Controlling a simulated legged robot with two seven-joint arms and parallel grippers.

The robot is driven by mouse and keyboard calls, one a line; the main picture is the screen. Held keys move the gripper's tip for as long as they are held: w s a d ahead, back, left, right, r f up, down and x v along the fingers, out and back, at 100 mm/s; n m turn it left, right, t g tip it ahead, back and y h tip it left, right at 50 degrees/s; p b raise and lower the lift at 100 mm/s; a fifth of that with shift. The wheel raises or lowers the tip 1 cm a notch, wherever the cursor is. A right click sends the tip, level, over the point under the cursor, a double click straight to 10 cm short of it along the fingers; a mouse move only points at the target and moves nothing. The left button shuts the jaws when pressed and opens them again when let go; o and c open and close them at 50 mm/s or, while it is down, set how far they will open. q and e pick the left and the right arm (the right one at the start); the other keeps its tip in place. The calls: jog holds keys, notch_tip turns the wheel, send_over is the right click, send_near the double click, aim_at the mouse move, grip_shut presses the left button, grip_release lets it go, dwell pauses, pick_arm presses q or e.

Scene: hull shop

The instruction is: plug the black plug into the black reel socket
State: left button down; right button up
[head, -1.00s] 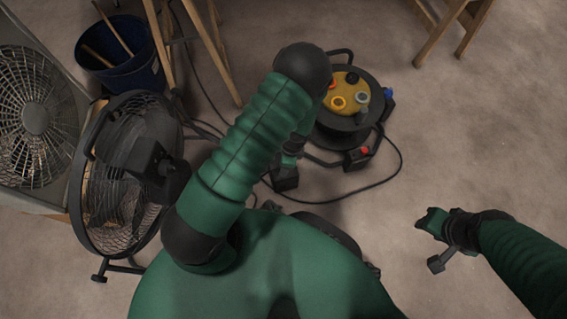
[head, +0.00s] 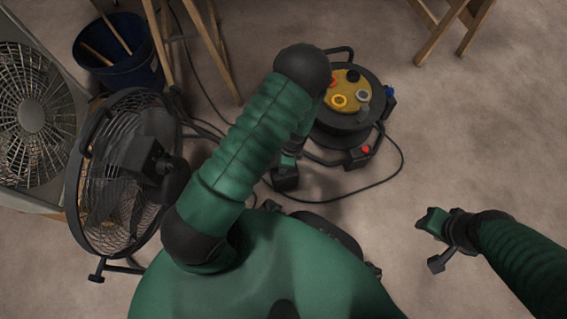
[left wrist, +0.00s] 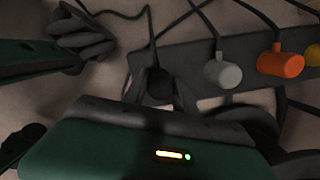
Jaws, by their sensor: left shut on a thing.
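The black plug (left wrist: 157,84), with a cable running up from it, is between the dark fingers of my left gripper (left wrist: 160,92) in the left wrist view. My left gripper is shut on it. The plug stands at the left end of a dark power strip (left wrist: 245,62); I cannot tell whether it is seated there. In the head view the left gripper (head: 285,180) is a dark shape below the reel, partly hidden by my arm. The cable reel (head: 335,140) has a yellow face with coloured sockets, the black reel socket (head: 352,76) at its top. My right gripper (head: 432,222) is over bare floor.
A grey plug (left wrist: 222,70) and an orange plug (left wrist: 280,62) stand on the strip, right of the black plug. A round fan (head: 115,170), a box fan (head: 32,115) and a blue bucket (head: 120,60) are at left. Loose cable (head: 385,180) loops by the reel. Floor at right is clear.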

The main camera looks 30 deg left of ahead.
pick_arm(q)
jog(key=shift+r, duration=0.1)
notch_tip(320, 180, up, 4)
jog(key=p, duration=0.4)
jog(key=shift+r, duration=0.2)
jog(key=s+d+p, duration=0.6)
jog(key=s+d, duration=0.3)
jog(key=s, duration=0.4)
jog(key=shift+s+r+p, duration=0.15)
jog(key=shift+r+p, duration=0.05)
jog(key=shift+p, duration=0.1)
